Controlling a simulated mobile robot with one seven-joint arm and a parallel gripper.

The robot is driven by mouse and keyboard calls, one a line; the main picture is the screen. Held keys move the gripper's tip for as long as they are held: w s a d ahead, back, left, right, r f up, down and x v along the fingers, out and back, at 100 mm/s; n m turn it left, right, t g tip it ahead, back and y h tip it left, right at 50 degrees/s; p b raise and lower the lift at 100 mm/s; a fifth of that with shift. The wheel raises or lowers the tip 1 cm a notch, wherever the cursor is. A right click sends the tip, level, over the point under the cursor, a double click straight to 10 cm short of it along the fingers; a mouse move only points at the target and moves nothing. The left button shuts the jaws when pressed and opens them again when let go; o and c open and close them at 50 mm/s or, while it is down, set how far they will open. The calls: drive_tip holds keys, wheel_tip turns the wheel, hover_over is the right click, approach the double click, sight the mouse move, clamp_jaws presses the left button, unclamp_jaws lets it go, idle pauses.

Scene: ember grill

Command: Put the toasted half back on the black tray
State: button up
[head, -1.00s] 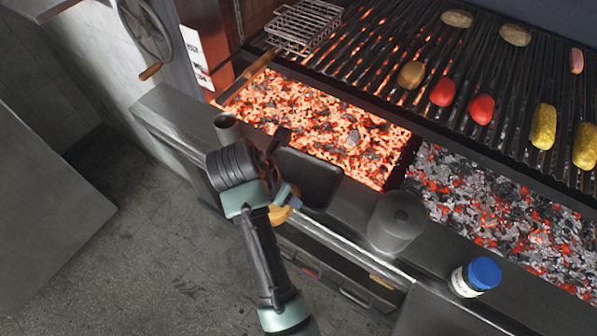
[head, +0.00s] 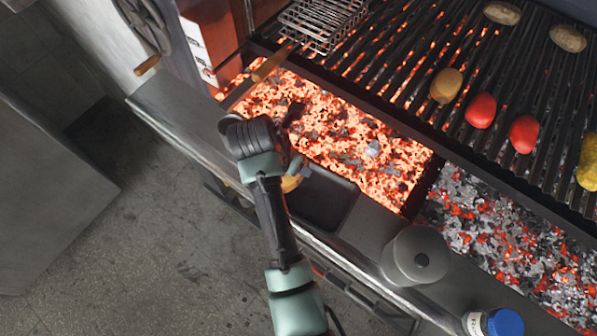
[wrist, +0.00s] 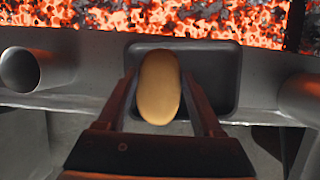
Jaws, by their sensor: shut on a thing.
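The toasted half (wrist: 159,90), a smooth oblong tan piece, is between the fingers of my gripper (wrist: 160,78) in the wrist view. The fingers are shut on its sides. In the head view the half (head: 291,183) shows partly below my gripper (head: 293,170), at the left side of the black tray. The black tray (wrist: 219,75) is a shallow rounded square on the metal ledge; its bare floor also shows in the head view (head: 325,200). In the wrist view the half overlaps the tray's left and near part. Its height above the tray is hard to tell.
Glowing coals (head: 345,135) lie just behind the tray. A grey lidded canister (head: 416,256) stands right of it, and a blue-capped jar (head: 503,322) is further right. A round metal cup (wrist: 20,69) stands left of the tray. The grill grate (head: 440,110) holds several foods.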

drive_tip(key=shift+f, duration=3)
drive_tip(key=o, duration=1.1)
drive_tip(key=shift+c, duration=0.2)
